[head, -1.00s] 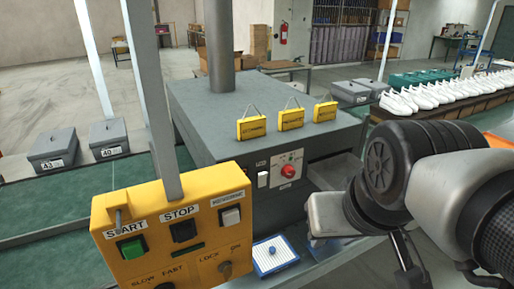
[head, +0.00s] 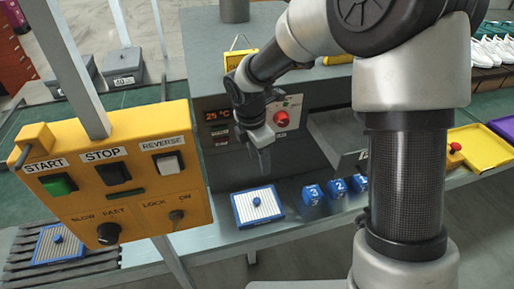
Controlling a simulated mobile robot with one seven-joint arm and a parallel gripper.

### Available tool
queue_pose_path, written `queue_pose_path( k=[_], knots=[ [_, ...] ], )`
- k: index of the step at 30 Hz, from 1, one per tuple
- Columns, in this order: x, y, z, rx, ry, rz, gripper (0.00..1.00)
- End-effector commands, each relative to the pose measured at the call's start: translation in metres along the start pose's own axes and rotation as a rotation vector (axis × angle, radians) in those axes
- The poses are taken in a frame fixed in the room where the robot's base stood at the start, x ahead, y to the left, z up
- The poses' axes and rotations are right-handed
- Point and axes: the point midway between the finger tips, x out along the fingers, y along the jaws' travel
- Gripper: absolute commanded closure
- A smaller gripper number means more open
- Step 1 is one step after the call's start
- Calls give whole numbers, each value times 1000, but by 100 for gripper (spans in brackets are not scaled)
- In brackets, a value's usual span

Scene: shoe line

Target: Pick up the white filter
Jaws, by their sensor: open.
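The white filter (head: 265,212) is a flat white ribbed panel with a blue frame and a blue knob. It lies on the grey ledge in front of the machine in the head view. My gripper (head: 262,163) is open and points down, above and behind the filter near the machine's front. It looks apart from the filter, with nothing seen between the fingers. A second, greyer filter (head: 72,250) with a blue frame and knob lies on slats at the lower left.
Several blue numbered blocks (head: 312,194) stand right of the filter, partly behind my arm. A yellow control box (head: 135,205) on a post stands left. The grey machine (head: 215,175) stands behind. A yellow tray (head: 478,148) lies at the right.

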Motion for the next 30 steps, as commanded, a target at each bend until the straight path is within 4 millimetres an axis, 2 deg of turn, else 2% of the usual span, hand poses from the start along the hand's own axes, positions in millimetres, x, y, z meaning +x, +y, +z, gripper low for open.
queue_pose_path(
  k=[1, 6, 10, 21, 24, 30],
  knots=[
    [15, 5, -8, -61, 15, -10, 56],
    [38, 14, -20, -173, 34, -18, 56],
    [59, 13, -22, -183, 36, -21, 56],
    [137, 11, -25, -179, 36, -20, 56],
    [149, 12, -24, -178, 35, -19, 56],
    [161, 12, -26, -178, 35, -18, 56]
  ],
)
